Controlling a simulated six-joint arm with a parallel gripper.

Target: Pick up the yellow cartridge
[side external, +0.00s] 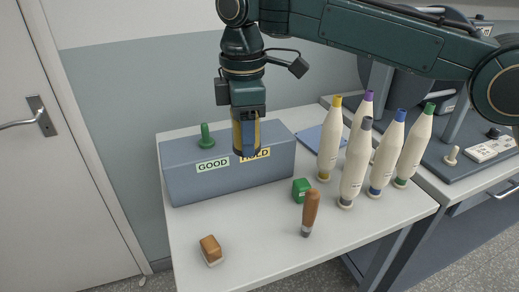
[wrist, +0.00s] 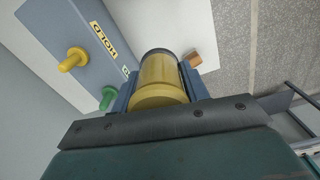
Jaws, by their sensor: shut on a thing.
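The yellow cartridge (wrist: 160,80) is a translucent yellow cylinder with a dark end, clasped between the two blue fingers of my gripper (wrist: 158,90) in the wrist view. In the side external view my gripper (side external: 247,135) points down in front of the blue-grey box. Only strips of the yellow cartridge (side external: 237,135) show there, between and beside the fingers. It covers part of the HOLD label (side external: 262,154). The cartridge appears held above the table, but its exact height is hard to tell.
The blue-grey box (side external: 190,188) bears a GOOD label (side external: 212,165), a green peg (side external: 206,136) and a yellow peg (wrist: 74,59). Several cream bobbins with coloured tips stand at right.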

